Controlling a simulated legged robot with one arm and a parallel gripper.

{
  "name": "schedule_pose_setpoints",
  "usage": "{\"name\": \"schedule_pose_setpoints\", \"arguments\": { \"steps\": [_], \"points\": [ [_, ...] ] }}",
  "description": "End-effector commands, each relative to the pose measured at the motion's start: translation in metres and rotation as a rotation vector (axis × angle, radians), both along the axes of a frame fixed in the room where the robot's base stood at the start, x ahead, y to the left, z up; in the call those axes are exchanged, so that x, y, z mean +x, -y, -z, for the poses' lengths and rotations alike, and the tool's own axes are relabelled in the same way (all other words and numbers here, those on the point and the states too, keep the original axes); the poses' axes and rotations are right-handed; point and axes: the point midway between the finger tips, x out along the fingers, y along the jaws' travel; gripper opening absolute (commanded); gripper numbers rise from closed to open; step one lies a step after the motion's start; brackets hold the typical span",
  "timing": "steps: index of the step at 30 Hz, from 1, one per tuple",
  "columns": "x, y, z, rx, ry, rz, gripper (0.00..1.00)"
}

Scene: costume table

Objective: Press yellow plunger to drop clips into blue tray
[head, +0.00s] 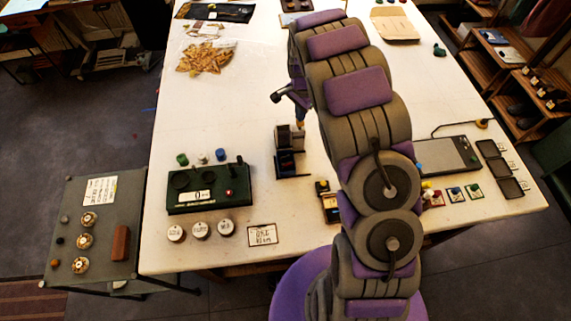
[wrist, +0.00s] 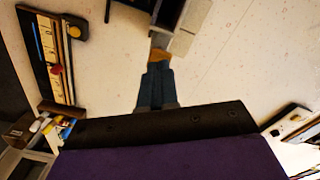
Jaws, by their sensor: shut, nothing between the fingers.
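A dark dispenser (head: 290,137) stands near the middle of the white table. The blue tray (head: 286,162) sits at its near side. Whether clips lie in the tray is too small to tell. My gripper (wrist: 157,68) is shut and empty, its blue-grey fingers together in the wrist view. The yellow plunger (wrist: 160,56) shows as a yellow-orange piece right at the fingertips. In the head view a small yellow spot (head: 300,124) shows above the dispenser, below the end of my arm. I cannot tell whether the fingertips touch the plunger.
A dark green box (head: 208,188) with a dial and red knob stands left of the dispenser, with round white-topped tins (head: 200,230) before it. A small card (head: 262,235) lies near the front edge. A grey flat device (head: 447,155) lies right of my arm.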

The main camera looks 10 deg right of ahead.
Motion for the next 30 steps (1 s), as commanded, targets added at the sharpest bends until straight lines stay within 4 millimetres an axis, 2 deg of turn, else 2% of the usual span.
{"name": "schedule_pose_setpoints", "arguments": {
  "steps": [17, 30],
  "points": [
    [0.000, 0.000, -0.001, 0.000, 0.000, 0.000, 0.00],
    [0.001, 0.000, -0.037, 0.000, 0.004, 0.000, 0.00]
  ]
}}
